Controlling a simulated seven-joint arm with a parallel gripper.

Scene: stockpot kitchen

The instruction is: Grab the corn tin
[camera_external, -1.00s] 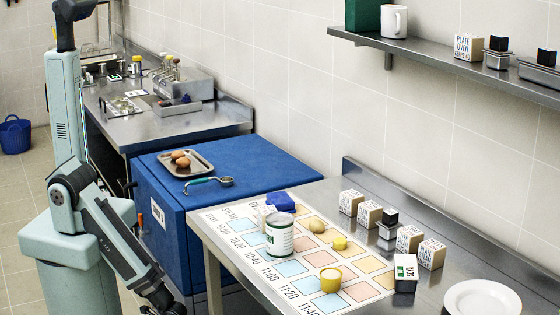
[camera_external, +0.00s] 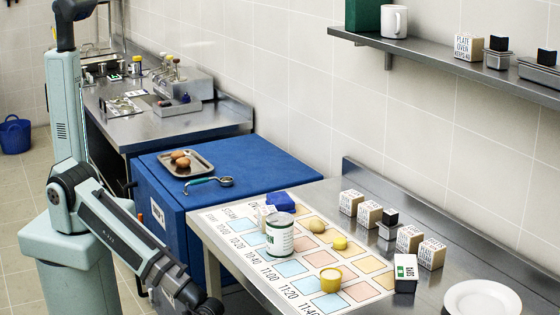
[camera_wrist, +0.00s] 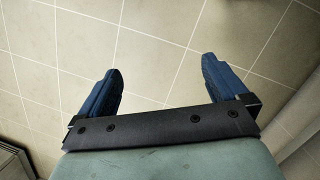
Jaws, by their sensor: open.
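The corn tin (camera_external: 279,236) is a white and green can with a grey lid. It stands upright on the printed chart (camera_external: 262,262) on the steel table in the external view. My gripper is at the lower end of my arm in the external view, low and to the left of the table, and its fingers are not clear there. In the wrist view my gripper (camera_wrist: 160,85) has its two dark blue fingers wide apart. Nothing is between them, only the tiled floor below. The tin is not in the wrist view.
The steel table's near edge (camera_external: 232,267) and the blue cabinet (camera_external: 166,240) lie near my arm.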

